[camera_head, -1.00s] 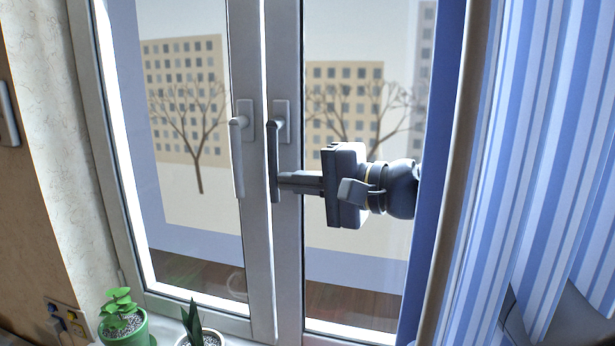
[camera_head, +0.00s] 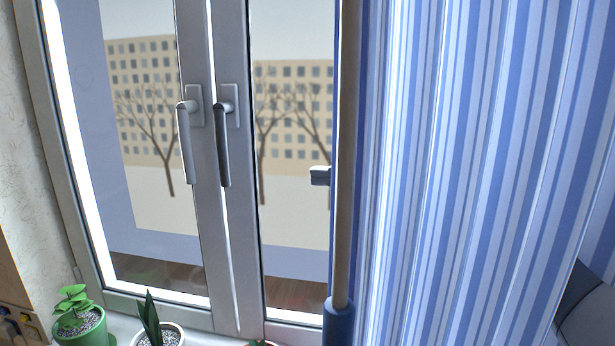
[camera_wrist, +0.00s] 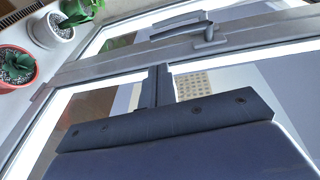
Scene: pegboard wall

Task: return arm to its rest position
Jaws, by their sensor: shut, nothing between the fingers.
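My gripper (camera_wrist: 158,78) is shut and empty in the wrist view, with its two dark fingers together in front of the window pane. In the head view only a small grey piece of my arm's end (camera_head: 320,176) shows at the edge of the blue striped curtain (camera_head: 470,170); the rest is hidden. It is apart from the two window handles. The left handle (camera_head: 186,145) is light grey and the right handle (camera_head: 222,145) is darker; both hang downward. Handles also show at the top of the wrist view (camera_wrist: 205,35).
The window sashes (camera_head: 228,270) are closed or nearly so. A tan pole (camera_head: 347,150) with a blue lower end stands before the right pane. Potted plants stand on the sill, including a green pot (camera_head: 85,328) and a white pot (camera_head: 160,338). The curtain fills the right side.

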